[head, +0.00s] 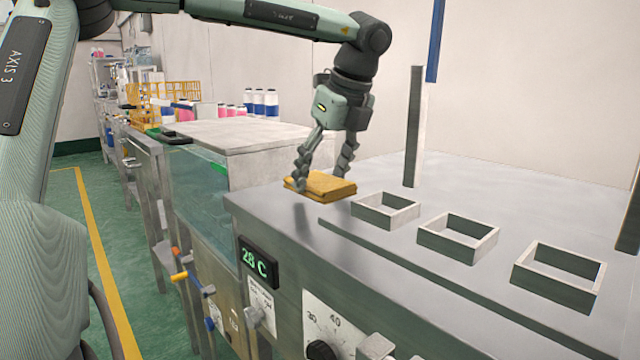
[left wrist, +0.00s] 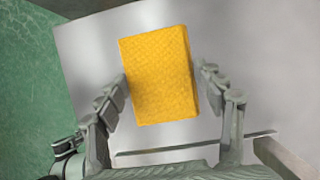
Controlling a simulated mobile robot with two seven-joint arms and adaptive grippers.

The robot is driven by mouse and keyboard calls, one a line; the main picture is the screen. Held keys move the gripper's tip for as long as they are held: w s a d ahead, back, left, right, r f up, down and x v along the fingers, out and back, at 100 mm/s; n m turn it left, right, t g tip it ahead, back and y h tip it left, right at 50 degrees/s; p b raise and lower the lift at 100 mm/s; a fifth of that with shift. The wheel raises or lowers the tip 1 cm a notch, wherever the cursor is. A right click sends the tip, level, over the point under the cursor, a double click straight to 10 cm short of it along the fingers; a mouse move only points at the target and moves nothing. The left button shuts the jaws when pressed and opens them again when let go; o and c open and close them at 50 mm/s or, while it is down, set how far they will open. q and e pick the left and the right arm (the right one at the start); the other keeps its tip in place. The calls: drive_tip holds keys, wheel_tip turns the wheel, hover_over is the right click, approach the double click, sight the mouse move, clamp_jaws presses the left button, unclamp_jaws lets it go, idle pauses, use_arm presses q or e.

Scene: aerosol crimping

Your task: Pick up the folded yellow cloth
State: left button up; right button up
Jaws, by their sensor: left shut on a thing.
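The folded yellow cloth (head: 330,184) is a flat, thick rectangle at the far left end of the grey metal counter top (head: 480,180). In the left wrist view the cloth (left wrist: 158,75) lies between the two fingers, slightly tilted. My left gripper (head: 321,181) points down over the cloth and is shut on it, with one finger at each side. I cannot tell whether the cloth touches the counter or is just above it. My right gripper is not in view.
Three open rectangular frames, the nearest (head: 558,277), stand on the counter to the right of the cloth. A grey post (head: 413,130) rises behind them. A glass-sided tank (head: 200,190) is left of the counter. A temperature display (head: 258,262) is on the front.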

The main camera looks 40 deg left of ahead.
sight(322, 180)
use_arm(q)
drive_tip(key=shift+r, duration=0.15)
drive_tip(key=shift+r, duration=0.3)
wheel_tip(322, 180, up, 4)
drive_tip(key=shift+f+p, duration=0.2)
drive_tip(key=shift+p, duration=0.1)
drive_tip(key=s+a+r, duration=0.2)
drive_tip(key=s+r, duration=0.4)
drive_tip(key=s, duration=0.5)
drive_tip(key=shift+s+r, duration=0.25)
drive_tip(key=shift+s, duration=0.05)
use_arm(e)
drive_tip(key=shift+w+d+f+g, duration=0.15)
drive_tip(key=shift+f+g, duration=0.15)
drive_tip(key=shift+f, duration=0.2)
